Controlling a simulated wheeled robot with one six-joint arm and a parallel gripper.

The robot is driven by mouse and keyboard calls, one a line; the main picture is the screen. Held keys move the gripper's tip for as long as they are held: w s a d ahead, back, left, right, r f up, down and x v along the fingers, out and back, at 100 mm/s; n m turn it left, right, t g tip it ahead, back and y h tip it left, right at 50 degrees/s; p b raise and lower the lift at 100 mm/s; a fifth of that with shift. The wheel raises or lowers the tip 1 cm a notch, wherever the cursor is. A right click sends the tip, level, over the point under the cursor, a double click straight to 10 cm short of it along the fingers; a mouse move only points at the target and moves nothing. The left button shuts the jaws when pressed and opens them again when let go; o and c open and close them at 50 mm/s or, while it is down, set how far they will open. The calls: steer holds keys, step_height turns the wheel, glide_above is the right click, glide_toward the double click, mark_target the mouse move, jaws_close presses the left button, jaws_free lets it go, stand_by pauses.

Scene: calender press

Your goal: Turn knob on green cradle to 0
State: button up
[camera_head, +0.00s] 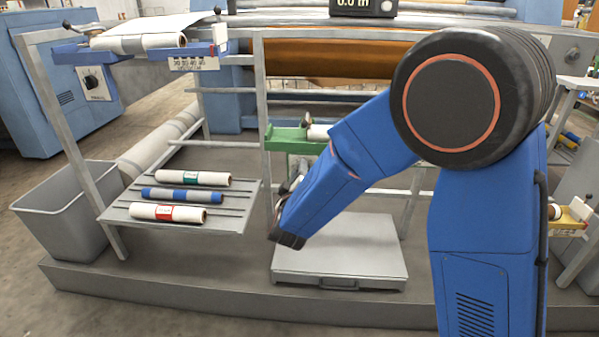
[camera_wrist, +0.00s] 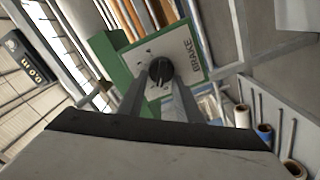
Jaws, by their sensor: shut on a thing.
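The green cradle (camera_head: 287,140) stands in the middle of the head view, partly hidden behind my blue arm. A white roll end (camera_head: 318,132) rests in it. In the wrist view the green cradle (camera_wrist: 112,50) carries a pale plate marked BRAKE (camera_wrist: 190,52). The round black knob (camera_wrist: 160,70) sits on this plate. My gripper (camera_wrist: 160,82) has its two fingers on either side of the knob and is shut on it. Which mark the knob points to is too small to tell. My gripper is mostly hidden behind the arm in the head view.
A blue cradle (camera_head: 110,50) with a roll is at upper left. Several rolls lie on a slatted shelf (camera_head: 225,222) beside a grey bin (camera_head: 72,210). A grey platform (camera_head: 340,262) lies below my arm. A yellow cradle (camera_head: 568,220) is at right.

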steer(key=shift+a+f+n, duration=0.1)
steer(key=shift+f+n, duration=0.1)
steer(key=shift+n, duration=0.9)
steer(key=shift+f+n, duration=0.15)
steer(key=shift+n, duration=0.95)
steer(key=o, duration=1)
steer(key=s, duration=1.7)
steer(key=shift+s+a, duration=0.2)
steer(key=shift+a, duration=0.1)
